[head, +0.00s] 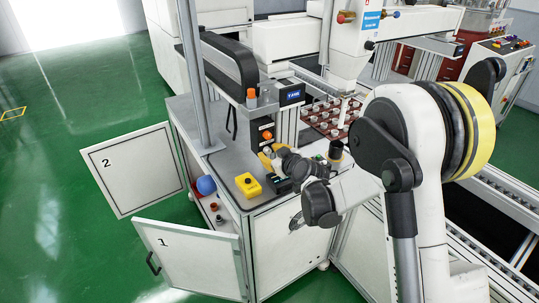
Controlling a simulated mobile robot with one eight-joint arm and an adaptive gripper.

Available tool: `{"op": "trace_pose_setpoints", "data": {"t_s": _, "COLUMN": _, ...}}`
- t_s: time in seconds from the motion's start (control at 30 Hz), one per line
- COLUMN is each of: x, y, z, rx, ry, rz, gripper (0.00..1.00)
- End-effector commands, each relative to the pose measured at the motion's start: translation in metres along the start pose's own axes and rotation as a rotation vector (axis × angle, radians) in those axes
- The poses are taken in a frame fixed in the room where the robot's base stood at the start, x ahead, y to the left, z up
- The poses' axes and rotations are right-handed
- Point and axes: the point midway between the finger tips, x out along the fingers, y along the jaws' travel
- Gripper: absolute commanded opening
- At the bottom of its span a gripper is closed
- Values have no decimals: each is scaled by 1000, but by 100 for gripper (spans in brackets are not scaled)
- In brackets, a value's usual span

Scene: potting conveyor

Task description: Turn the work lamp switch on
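I cannot pick out the work lamp switch for certain. A small panel with an orange round button (267,135) stands upright at the back of the cabinet's grey worktop. A yellow box (248,185) with a small raised part on top sits near the worktop's front left. My arm comes in from the right, and its dark wrist is over the front edge of the worktop. My gripper (281,180) seems to be at the worktop, just right of the yellow box. Its fingers are too small and dark to tell open from shut or what they touch.
Cabinet doors marked 1 (185,255) and 2 (130,170) stand open at the front and left. A blue ball (206,185) is on the shelf inside. A dark red tray (330,117) with several pale pieces lies behind. The green floor (60,180) at left is clear.

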Motion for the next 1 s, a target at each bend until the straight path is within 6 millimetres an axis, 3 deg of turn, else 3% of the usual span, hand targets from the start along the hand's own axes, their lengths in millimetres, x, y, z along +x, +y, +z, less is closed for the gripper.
{"op": "trace_pose_setpoints", "data": {"t_s": 0.3, "x": 3, "y": 0, "z": 0, "rx": 0, "ry": 0, "rz": 0, "gripper": 31}}
{"op": "trace_pose_setpoints", "data": {"t_s": 0.4, "x": 3, "y": 0, "z": 0, "rx": 0, "ry": 0, "rz": 0, "gripper": 0}}
{"op": "trace_pose_setpoints", "data": {"t_s": 1.0, "x": 3, "y": 2, "z": 1, "rx": 99, "ry": -1, "rz": -39, "gripper": 0}}
